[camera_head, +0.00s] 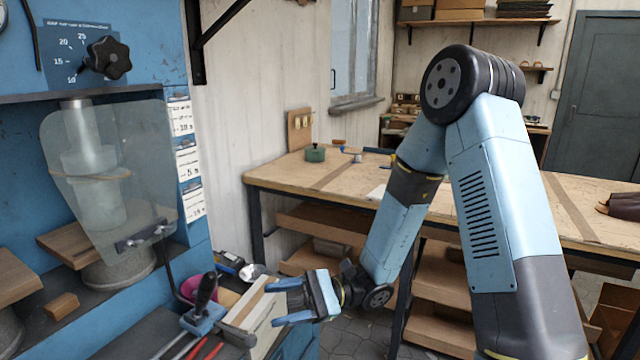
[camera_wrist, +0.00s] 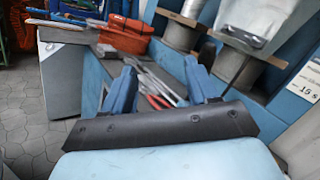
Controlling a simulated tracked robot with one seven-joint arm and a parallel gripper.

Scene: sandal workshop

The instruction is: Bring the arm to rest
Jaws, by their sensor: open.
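My gripper (camera_head: 287,303) is in the lower middle of the head view, at the end of my bent blue arm. Its two blue fingers point left and stand apart, with nothing between them. In the wrist view my gripper (camera_wrist: 160,92) also shows its fingers spread, with tools visible beyond the gap. The fingers are close to the front of the blue machine's bench; I cannot tell whether they touch anything.
A blue press (camera_head: 115,190) with a clear guard stands at the left. Pliers (camera_wrist: 150,85) and a black-handled lever (camera_head: 205,300) are near my fingers. A wooden workbench (camera_head: 310,178) with lower shelves stands behind my arm. Paved floor (camera_wrist: 25,120) shows open at the wrist view's left.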

